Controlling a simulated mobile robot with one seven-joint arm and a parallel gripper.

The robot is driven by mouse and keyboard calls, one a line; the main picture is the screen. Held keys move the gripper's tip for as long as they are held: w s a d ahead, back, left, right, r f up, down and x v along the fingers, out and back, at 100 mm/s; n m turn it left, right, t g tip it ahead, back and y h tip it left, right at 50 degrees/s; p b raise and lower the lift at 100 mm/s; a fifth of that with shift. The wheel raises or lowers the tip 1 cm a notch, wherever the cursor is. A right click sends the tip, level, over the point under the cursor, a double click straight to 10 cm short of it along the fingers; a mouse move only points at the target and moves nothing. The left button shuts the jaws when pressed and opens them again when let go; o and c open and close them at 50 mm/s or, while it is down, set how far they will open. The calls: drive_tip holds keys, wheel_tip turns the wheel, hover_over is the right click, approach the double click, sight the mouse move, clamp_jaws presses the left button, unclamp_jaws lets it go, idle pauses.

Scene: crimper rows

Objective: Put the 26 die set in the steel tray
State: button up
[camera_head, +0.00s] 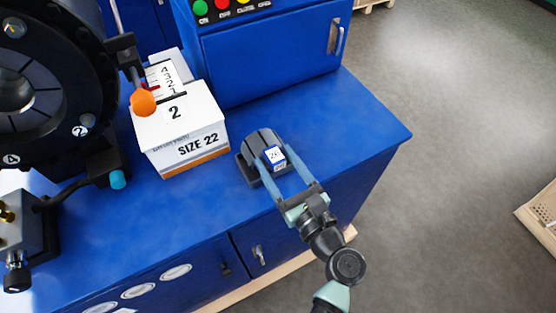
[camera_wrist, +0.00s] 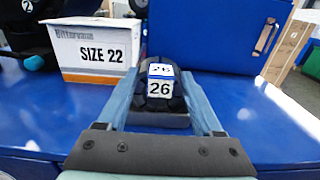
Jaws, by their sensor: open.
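The 26 die set (camera_head: 262,143) is a dark grey block with a rounded top and a white-and-blue label. It sits on a dark base (camera_head: 246,168) on the blue bench top. The wrist view shows the die set (camera_wrist: 160,88) straight ahead, with "26" readable on its label. My gripper (camera_head: 286,174) is open, its two blue-grey fingers pointing at the die set, one on each side of its front. In the wrist view the fingers (camera_wrist: 160,100) flank the block, and I cannot tell whether they touch it. I see no steel tray in either view.
A white box marked SIZE 22 (camera_head: 185,135) stands left of the die set. A large black crimping machine (camera_head: 50,80) is at the far left. A blue cabinet with buttons (camera_head: 270,55) stands behind. The bench top to the right (camera_head: 350,120) is clear.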

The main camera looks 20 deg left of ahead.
drive_tip(key=shift+r, duration=0.15)
drive_tip(key=v, duration=1.2)
drive_tip(key=w+d+r+n+t+h, duration=0.1)
drive_tip(key=w+r+n+t+h, duration=0.15)
drive_tip(key=w+r+n, duration=0.45)
drive_tip(key=w+r+n+t+h, duration=0.2)
drive_tip(key=w+r+n+h, duration=0.15)
drive_tip(key=r, duration=0.65)
drive_tip(key=w+d+r+n+t+h, duration=0.1)
drive_tip(key=w+r+n+t+h, duration=0.1)
drive_tip(key=w+r+n, duration=0.35)
drive_tip(key=s+d+r+n+t+h+p, duration=0.1)
drive_tip(key=s+r+n+t+h, duration=0.1)
drive_tip(key=r, duration=0.9)
drive_tip(key=s+r+n+t+h+p, duration=0.1)
drive_tip(key=s+r+n+t+h, duration=0.1)
drive_tip(key=s+r+n+t, duration=0.2)
drive_tip(key=s+d+r+n+t+h, duration=0.1)
drive_tip(key=s+r, duration=0.7)
drive_tip(key=r, duration=1)
drive_tip(key=shift+d+r+n+t+h+p, duration=0.35)
drive_tip(key=shift+n+t+h, duration=0.25)
drive_tip(key=shift+n+t, duration=0.8)
drive_tip(key=shift+f, duration=0.1)
